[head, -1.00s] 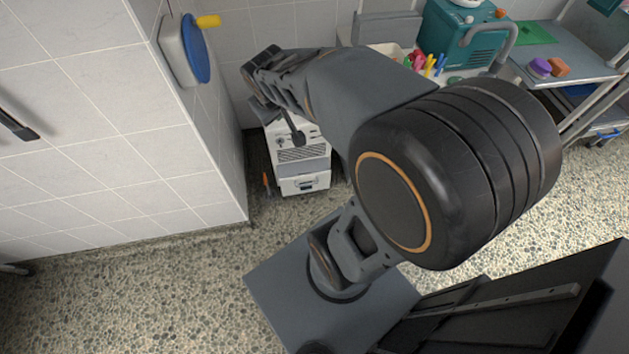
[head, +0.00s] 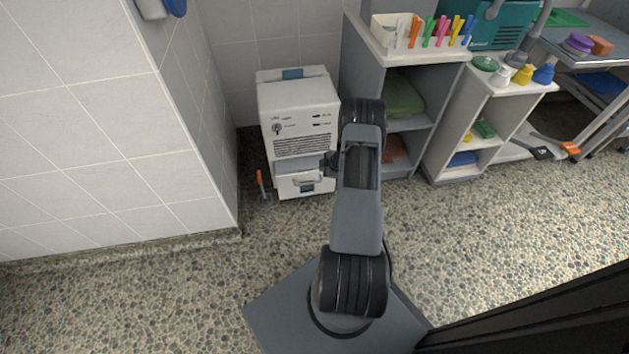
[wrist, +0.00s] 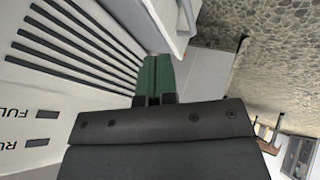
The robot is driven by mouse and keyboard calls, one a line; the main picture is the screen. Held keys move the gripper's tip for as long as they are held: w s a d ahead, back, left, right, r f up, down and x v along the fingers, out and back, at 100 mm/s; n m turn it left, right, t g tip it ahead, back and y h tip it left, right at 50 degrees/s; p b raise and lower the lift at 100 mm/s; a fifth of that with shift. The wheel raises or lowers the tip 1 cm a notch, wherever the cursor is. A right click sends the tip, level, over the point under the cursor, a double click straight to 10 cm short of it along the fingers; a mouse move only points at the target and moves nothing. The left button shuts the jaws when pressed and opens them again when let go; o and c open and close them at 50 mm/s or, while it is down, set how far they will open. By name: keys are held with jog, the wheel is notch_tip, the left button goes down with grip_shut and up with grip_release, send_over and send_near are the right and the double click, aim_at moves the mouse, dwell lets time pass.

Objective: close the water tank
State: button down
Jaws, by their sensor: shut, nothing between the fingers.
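The white machine (head: 298,108) stands on the floor against the back wall. Its water tank (head: 306,184) is the drawer with a handle at the bottom. The tank stands out from the body, and its grey upper part shows below the vent slots. My gripper (head: 328,163) is beside the right side of the machine, near tank height, partly hidden by my arm. In the wrist view my gripper (wrist: 156,75) is shut and empty, its tips close to the water tank (wrist: 167,22). I cannot tell whether they touch. The machine's slotted front (wrist: 70,45) fills the left.
A tiled wall corner (head: 205,130) stands left of the machine. An orange-handled tool (head: 261,184) leans beside it. The speckled floor (head: 180,285) in front is clear.

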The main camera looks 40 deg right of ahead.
jog(key=b, duration=0.4)
send_near(309, 177)
jog(key=x, duration=0.3)
jog(key=shift+f, duration=0.2)
jog(key=shift+x, duration=0.95)
jog(key=shift+w, duration=0.1)
jog(key=shift+r, duration=0.1)
